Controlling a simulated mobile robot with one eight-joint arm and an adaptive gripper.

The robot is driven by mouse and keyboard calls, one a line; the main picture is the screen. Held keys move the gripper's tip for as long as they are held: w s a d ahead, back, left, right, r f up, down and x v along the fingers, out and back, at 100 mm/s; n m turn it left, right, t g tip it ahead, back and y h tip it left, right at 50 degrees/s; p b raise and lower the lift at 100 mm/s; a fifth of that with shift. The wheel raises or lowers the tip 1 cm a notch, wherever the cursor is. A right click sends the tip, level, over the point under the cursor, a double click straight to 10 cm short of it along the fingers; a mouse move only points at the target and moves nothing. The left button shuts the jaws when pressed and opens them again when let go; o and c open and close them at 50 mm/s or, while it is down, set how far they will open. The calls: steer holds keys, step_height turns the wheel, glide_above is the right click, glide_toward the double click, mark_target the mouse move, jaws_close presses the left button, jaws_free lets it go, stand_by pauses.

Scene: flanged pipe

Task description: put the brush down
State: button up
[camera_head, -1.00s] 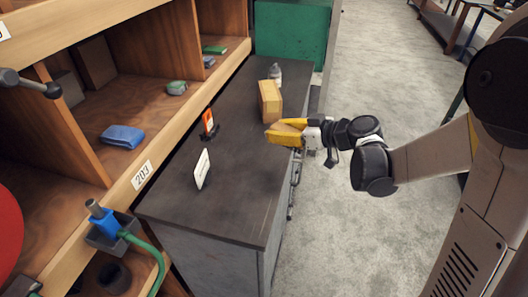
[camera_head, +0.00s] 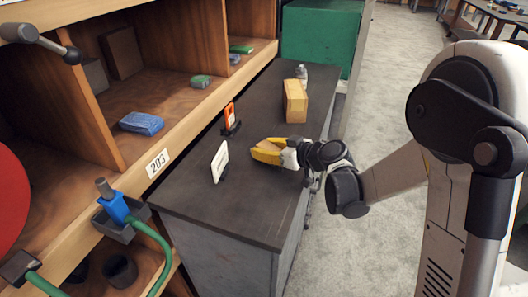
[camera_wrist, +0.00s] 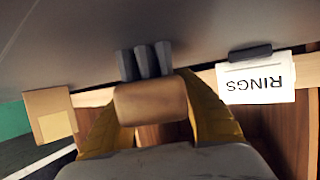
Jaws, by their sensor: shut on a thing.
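My gripper (camera_head: 268,151) has yellow fingers and is over the dark bench top (camera_head: 240,203), to the right of a small white sign. In the wrist view the fingers of my gripper (camera_wrist: 152,105) are shut on the brush (camera_wrist: 150,102), which has a tan wooden body and several dark grey tufts. The tufts point toward the dark bench surface at the top of that picture. I cannot tell whether they touch it. In the head view the brush is mostly hidden by the fingers.
A white sign (camera_head: 219,161), reading RINGS in the wrist view (camera_wrist: 256,82), stands on the bench. An orange item on a dark base (camera_head: 231,119), a cardboard box (camera_head: 295,101) and a clear bottle (camera_head: 301,73) stand farther back. The bench's near part is clear. Wooden shelves (camera_head: 160,95) line the left.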

steer(key=shift+s+r, duration=0.1)
steer(key=shift+f, duration=0.2)
steer(key=o, duration=1.2)
steer(key=shift+o, duration=0.2)
steer(key=shift+r, duration=0.15)
